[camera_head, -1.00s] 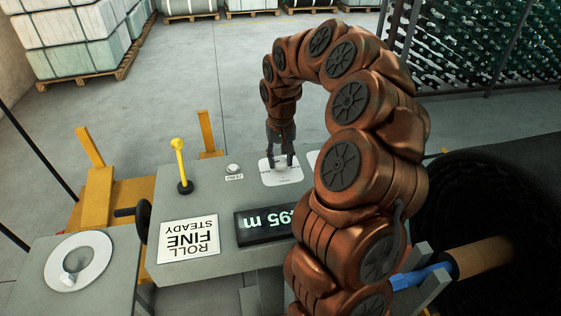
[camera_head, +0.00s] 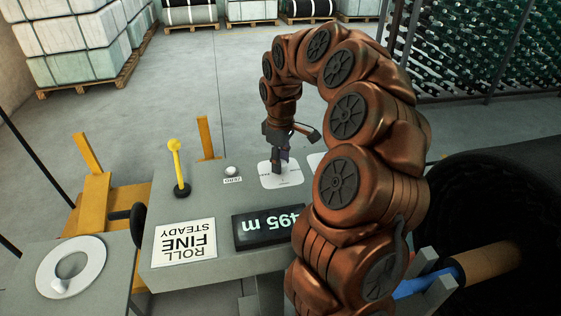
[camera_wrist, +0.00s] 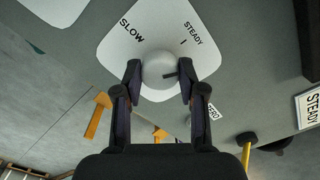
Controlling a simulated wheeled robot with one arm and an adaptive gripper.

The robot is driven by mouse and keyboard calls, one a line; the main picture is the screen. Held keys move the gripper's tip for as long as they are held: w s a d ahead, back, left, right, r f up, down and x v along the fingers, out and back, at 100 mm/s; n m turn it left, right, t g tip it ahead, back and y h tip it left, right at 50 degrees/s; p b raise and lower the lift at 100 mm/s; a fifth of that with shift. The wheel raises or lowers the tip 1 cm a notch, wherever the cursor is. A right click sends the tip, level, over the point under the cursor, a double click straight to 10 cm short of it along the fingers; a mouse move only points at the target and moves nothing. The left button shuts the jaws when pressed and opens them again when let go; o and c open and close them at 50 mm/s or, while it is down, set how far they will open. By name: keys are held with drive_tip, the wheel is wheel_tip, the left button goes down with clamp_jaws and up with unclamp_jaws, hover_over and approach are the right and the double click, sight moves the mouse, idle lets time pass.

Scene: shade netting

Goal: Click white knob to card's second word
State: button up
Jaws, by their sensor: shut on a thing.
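The white knob (camera_wrist: 158,66) sits on a white dial plate (camera_wrist: 140,32) and is between my gripper's (camera_wrist: 160,75) fingers, which are shut on it from both sides. The plate reads SLOW on the left and STEADY with a tick on the upper right; other labels are hidden. A dark mark on the knob points right, below the STEADY tick. In the head view my gripper (camera_head: 280,160) stands over the plate (camera_head: 288,181) and hides the knob. The card (camera_head: 184,242) lies on the console, upside down, reading ROLL, FINE, STEADY.
The display (camera_head: 266,229) reads 495 m, partly behind my arm. A yellow lever (camera_head: 178,168) and a small ZERO button (camera_head: 232,172) stand left of the plate. A grey knob on a round white dial (camera_head: 71,267) is at the lower left. A dark roll (camera_head: 490,210) is at the right.

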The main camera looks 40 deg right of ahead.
drive_tip(key=shift+n, duration=2.2)
drive_tip(key=o, duration=1.1)
drive_tip(key=shift+o, duration=0.2)
wheel_tip(320, 180, up, 12)
